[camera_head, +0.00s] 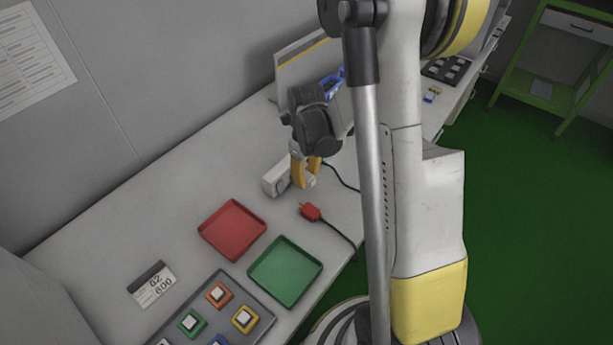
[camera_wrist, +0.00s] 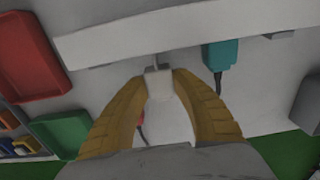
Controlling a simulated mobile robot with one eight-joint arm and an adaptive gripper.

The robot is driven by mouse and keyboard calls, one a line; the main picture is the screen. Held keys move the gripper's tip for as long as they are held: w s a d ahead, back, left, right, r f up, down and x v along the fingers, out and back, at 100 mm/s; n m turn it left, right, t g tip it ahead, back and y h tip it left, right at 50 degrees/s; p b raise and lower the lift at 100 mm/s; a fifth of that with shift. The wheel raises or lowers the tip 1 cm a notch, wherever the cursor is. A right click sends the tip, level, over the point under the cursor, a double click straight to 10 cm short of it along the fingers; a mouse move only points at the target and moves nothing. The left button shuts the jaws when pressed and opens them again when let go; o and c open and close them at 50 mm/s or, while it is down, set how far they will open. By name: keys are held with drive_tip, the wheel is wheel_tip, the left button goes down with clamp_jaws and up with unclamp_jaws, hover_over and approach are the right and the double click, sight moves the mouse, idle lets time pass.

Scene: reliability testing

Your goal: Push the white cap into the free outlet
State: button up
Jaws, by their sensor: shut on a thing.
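My gripper (camera_head: 306,178) has orange fingers and stands beside the white power strip (camera_head: 276,179) on the bench. In the wrist view the fingers (camera_wrist: 161,74) are closed around the small white cap (camera_wrist: 159,87). A thin pale prong reaches from the cap to the edge of the power strip (camera_wrist: 115,42). I cannot tell whether it has entered an outlet. A teal plug (camera_wrist: 219,56) sits at the strip's same edge, right of the cap. In the head view the cap is hard to make out between the fingers.
A red plug (camera_head: 310,211) with a black cable lies loose on the bench. A red tray (camera_head: 232,229) and a green tray (camera_head: 285,271) stand nearby. A grey tray (camera_head: 260,319) with coloured buttons and a label card (camera_head: 152,284) are nearer the front left.

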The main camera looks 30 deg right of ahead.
drive_tip(key=shift+w+a+b, duration=0.25)
drive_tip(key=shift+w+b, duration=0.1)
drive_tip(key=shift+w, duration=0.25)
drive_tip(key=shift+w+a+b, duration=0.2)
drive_tip(key=shift+w+b, duration=0.1)
drive_tip(key=shift+w, duration=0.3)
idle(3.0)
drive_tip(key=shift+w+a+r, duration=0.15)
drive_tip(key=shift+w+a, duration=0.15)
drive_tip(key=shift+w, duration=0.5)
idle(0.7)
drive_tip(key=o, duration=0.9)
drive_tip(key=r, duration=1.2)
drive_tip(key=shift+s+d, duration=0.2)
drive_tip(key=shift+s, duration=0.2)
